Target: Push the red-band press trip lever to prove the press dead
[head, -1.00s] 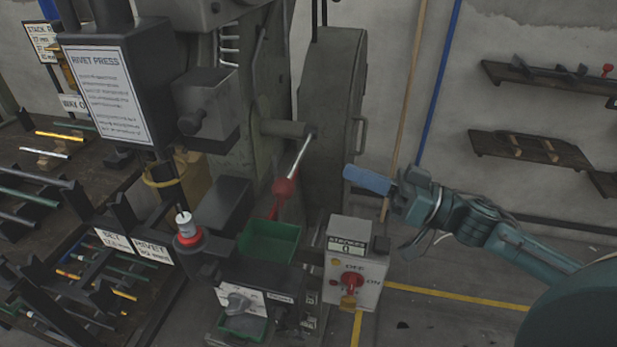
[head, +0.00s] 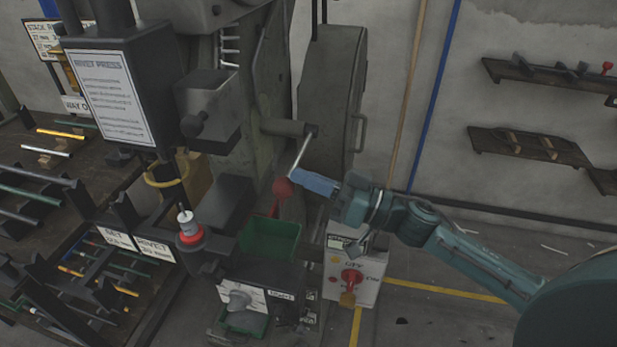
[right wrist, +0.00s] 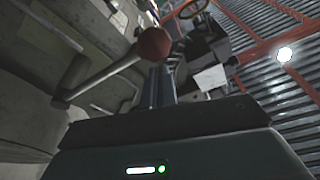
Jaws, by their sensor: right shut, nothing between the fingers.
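The press trip lever is a bright metal rod (head: 302,152) with a red ball knob (head: 283,188), slanting down-left from a shaft on the press (head: 270,85). My right gripper (head: 298,176), with blue fingers, is shut and empty, its tips right beside the knob and lower rod. I cannot tell whether they touch. A red ring (head: 190,236) circles the tooling at the front. My left gripper is out of view.
A grey switch box (head: 365,292) with a red knob stands below my right forearm. A green bin (head: 270,240) sits below the lever. A rack of rods (head: 35,170) fills the left.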

